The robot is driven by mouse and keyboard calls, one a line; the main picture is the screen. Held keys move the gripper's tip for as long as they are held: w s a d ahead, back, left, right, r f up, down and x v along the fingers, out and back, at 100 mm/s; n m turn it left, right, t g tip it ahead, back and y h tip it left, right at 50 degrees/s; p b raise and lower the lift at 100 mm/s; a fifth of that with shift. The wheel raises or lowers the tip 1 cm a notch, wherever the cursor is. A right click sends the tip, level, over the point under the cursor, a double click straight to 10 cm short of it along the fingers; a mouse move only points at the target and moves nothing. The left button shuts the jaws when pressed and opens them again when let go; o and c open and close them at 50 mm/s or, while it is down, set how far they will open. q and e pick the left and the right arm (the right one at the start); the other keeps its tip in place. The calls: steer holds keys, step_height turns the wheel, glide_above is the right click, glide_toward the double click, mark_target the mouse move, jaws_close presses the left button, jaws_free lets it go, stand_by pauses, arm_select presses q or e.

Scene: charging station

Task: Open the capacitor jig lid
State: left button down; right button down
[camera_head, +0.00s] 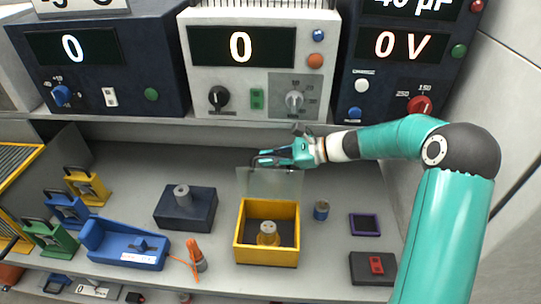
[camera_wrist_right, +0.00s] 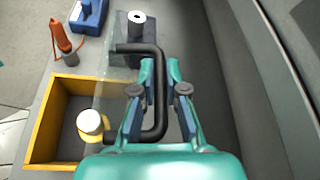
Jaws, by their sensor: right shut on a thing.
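The capacitor jig is a yellow open-topped box (camera_head: 267,257) on the bench, with a pale cylindrical part (camera_head: 267,236) standing inside. Its clear lid (camera_head: 270,185) is raised and stands up at the box's back edge. My right gripper (camera_head: 266,160) is at the lid's upper edge, shut on the black lid handle. In the right wrist view, the black U-shaped handle (camera_wrist_right: 136,47) passes between the fingers of the right gripper (camera_wrist_right: 158,85), and the yellow box (camera_wrist_right: 42,120) lies to the left. My left gripper is in neither view.
A dark block (camera_head: 185,209) with a metal cylinder and a blue tray (camera_head: 125,245) stand left of the jig. A small blue can (camera_head: 321,210) and a red-switch box (camera_head: 375,268) are right. Instruments (camera_head: 250,60) line the shelf above.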

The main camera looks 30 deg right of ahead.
steer(key=shift+d+f, duration=0.2)
steer(key=shift+d, duration=0.05)
steer(key=c, duration=1.2)
jaws_free()
steer(key=shift+a, duration=0.1)
steer(key=shift+s, duration=0.1)
steer(key=shift+a+f, duration=0.1)
steer(key=shift+s+d+r, duration=0.2)
steer(key=shift+s+d, duration=0.15)
steer(key=shift+d, duration=0.1)
steer(key=v, duration=1.1)
steer(key=shift+r, duration=0.35)
